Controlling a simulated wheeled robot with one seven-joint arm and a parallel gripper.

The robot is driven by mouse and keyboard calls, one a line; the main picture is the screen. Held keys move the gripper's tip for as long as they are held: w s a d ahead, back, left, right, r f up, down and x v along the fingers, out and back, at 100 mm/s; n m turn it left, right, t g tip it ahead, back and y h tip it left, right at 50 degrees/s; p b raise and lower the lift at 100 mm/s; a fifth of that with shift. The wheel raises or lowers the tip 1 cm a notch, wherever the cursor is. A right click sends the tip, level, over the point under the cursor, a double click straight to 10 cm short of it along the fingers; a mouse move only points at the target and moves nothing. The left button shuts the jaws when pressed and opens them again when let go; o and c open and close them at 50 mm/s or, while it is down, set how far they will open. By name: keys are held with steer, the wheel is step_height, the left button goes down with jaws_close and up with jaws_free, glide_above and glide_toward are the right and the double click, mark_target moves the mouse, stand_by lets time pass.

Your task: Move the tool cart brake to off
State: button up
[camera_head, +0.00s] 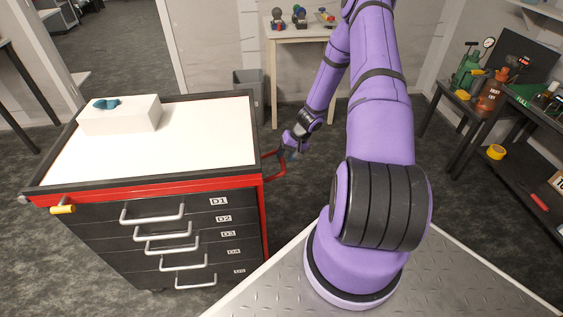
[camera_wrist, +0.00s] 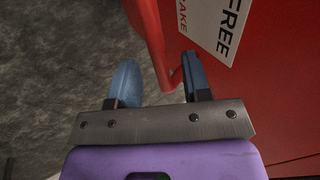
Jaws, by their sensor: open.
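The tool cart (camera_head: 150,150) has a white top, a red frame and dark drawers. A red bar (camera_head: 275,166) juts from its right side; I cannot tell whether it is the brake lever or a handle. In the wrist view a red bar (camera_wrist: 150,45) runs down the cart's red side panel (camera_wrist: 280,90). A white label (camera_wrist: 213,28) there reads "FREE", with "AKE" in red partly visible. My gripper (camera_head: 286,148) is beside the cart's right side, by the bar. Its blue fingers (camera_wrist: 160,80) are open, with the bar's lower end seen between them; contact is unclear.
A white box (camera_head: 120,116) with a teal item lies on the cart top. A small table (camera_head: 300,35) stands behind, and shelving (camera_head: 500,130) at right.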

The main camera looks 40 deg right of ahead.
steer(key=shift+v, duration=2.7)
steer(key=a+r+n+h, duration=0.15)
steer(key=a+r, duration=0.35)
steer(key=r, duration=0.6)
steer(key=a+r+n, duration=0.2)
steer(key=a+r, duration=0.3)
steer(key=r, duration=0.6)
steer(key=a+r+n+h, duration=0.1)
steer(key=a+r, duration=0.4)
steer(key=r, duration=0.6)
steer(key=s+a+r+n, duration=0.2)
steer(key=s+a+r, duration=0.65)
steer(key=r, duration=0.25)
steer(key=s+a+r+t+h, duration=0.1)
steer(key=s+r, duration=0.2)
steer(key=s, duration=0.4)
steer(key=s+a+r+t+h, duration=0.1)
steer(key=s+a+r, duration=0.1)
steer(key=s, duration=0.6)
steer(key=shift+s+a+r, duration=0.35)
steer(key=shift+r, duration=0.05)
